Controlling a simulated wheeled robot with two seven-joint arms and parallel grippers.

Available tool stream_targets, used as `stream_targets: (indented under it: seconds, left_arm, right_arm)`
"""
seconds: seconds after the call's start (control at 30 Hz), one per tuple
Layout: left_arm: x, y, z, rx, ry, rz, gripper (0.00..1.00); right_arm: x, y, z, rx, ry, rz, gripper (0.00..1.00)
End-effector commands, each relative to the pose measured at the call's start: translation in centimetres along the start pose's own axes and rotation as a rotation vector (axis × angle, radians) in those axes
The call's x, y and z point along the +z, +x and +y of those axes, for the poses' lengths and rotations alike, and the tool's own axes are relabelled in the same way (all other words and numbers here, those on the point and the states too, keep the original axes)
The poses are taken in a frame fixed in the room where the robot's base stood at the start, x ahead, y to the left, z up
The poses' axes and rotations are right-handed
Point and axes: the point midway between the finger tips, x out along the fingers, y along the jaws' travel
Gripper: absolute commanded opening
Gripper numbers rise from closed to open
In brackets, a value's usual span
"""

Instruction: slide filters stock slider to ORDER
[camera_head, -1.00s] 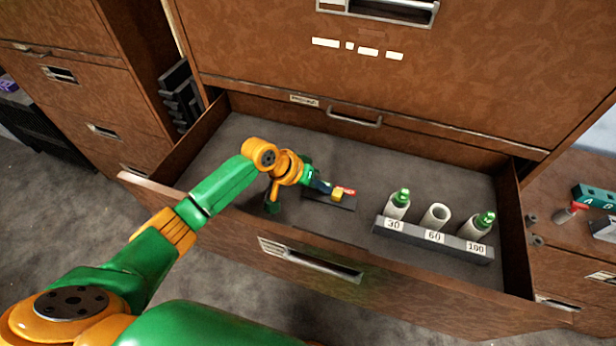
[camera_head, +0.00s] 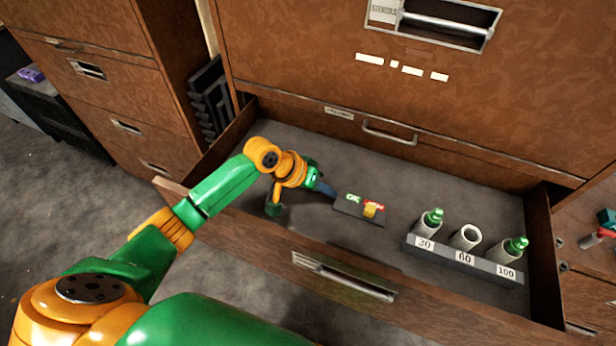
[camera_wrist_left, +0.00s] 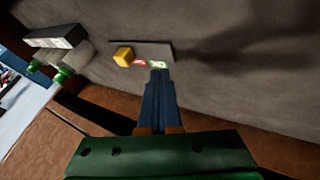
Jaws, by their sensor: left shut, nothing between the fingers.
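The filters stock slider is a dark plate (camera_head: 345,208) on the drawer floor, with a green OK label (camera_head: 352,198) and a red label (camera_head: 374,205). Its yellow knob (camera_head: 370,211) sits by the red label, toward the plate's right end. In the left wrist view the knob (camera_wrist_left: 123,56) is at the plate's left end, beside the red label (camera_wrist_left: 139,63). My left gripper (camera_head: 333,193) is shut and empty, its fingertips (camera_wrist_left: 158,73) close to the green label and apart from the knob. The red label's text is too small to read surely. My right gripper is not in view.
The open drawer has a front wall (camera_head: 260,245) and side walls around the slider. A grey rack (camera_head: 440,252) marked 30, 60 and 100 stands right of it, with three pale tubes, two holding green-topped items. The drawer floor behind the slider is clear.

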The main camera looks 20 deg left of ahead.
Motion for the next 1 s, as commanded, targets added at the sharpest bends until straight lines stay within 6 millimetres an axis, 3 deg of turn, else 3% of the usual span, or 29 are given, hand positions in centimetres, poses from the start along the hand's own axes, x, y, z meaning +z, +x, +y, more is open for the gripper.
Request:
stream_targets:
  seconds: [0.2,0.37,0.87,1.0]
  left_arm:
    - [0.0,-4.0,-0.1,-0.002,0.003,0.001,0.00]
    - [0.0,-5.8,0.0,-0.001,0.001,0.001,0.00]
    - [0.0,-6.2,0.1,0.000,0.001,0.000,0.00]
    - [1.0,-6.2,1.8,0.073,-0.021,-0.047,0.00]
  right_arm:
    - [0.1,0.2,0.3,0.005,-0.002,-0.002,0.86]
    - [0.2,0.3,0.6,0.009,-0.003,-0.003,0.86]
    - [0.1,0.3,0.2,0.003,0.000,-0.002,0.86]
    - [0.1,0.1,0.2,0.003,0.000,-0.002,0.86]
